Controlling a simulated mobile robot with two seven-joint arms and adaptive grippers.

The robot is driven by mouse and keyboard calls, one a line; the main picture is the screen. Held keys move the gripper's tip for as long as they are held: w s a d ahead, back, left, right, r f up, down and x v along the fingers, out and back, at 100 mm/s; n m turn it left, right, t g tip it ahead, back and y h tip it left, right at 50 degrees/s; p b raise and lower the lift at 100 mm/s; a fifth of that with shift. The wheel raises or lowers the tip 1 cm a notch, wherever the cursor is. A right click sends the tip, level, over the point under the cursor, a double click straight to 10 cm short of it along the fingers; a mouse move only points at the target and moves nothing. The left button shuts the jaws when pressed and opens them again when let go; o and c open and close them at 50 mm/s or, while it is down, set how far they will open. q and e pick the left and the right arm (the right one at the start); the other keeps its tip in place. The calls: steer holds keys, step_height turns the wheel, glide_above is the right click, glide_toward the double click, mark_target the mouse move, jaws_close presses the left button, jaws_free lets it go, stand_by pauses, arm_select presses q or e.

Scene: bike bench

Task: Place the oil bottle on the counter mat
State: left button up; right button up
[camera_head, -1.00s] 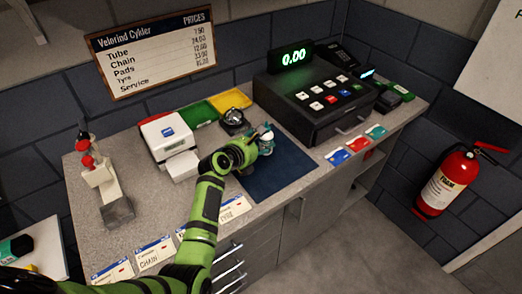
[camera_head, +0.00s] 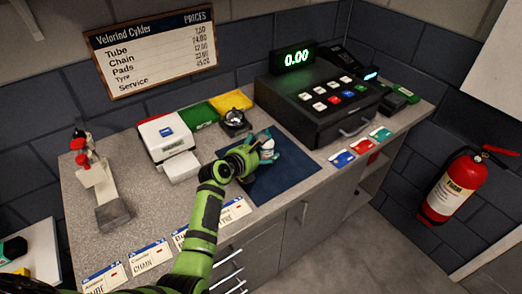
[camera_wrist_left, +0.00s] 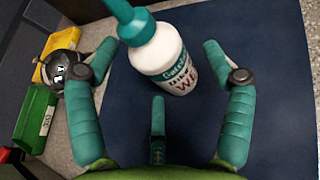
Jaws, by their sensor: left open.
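The oil bottle (camera_wrist_left: 165,58) is white with dark print and a teal top, and sits over the blue counter mat (camera_wrist_left: 275,60) in the left wrist view. In the head view the bottle (camera_head: 267,151) is partly hidden by my left gripper (camera_head: 263,156), over the back part of the mat (camera_head: 289,182). My left gripper (camera_wrist_left: 165,95) is open, with its teal fingers spread either side of the bottle and gaps showing. The bottle looks set down on the mat. My right gripper is not in view.
A black cash register (camera_head: 325,105) stands right of the mat. Price cards (camera_head: 150,256) line the front edge. The mat's front part is clear.

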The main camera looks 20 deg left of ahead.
arm_select(q)
steer(key=shift+r, duration=0.15)
steer(key=shift+s+a+r, duration=0.1)
steer(key=shift+s, duration=0.05)
steer(key=v, duration=1.1)
steer(key=shift+s, duration=0.35)
steer(key=shift+a, duration=0.15)
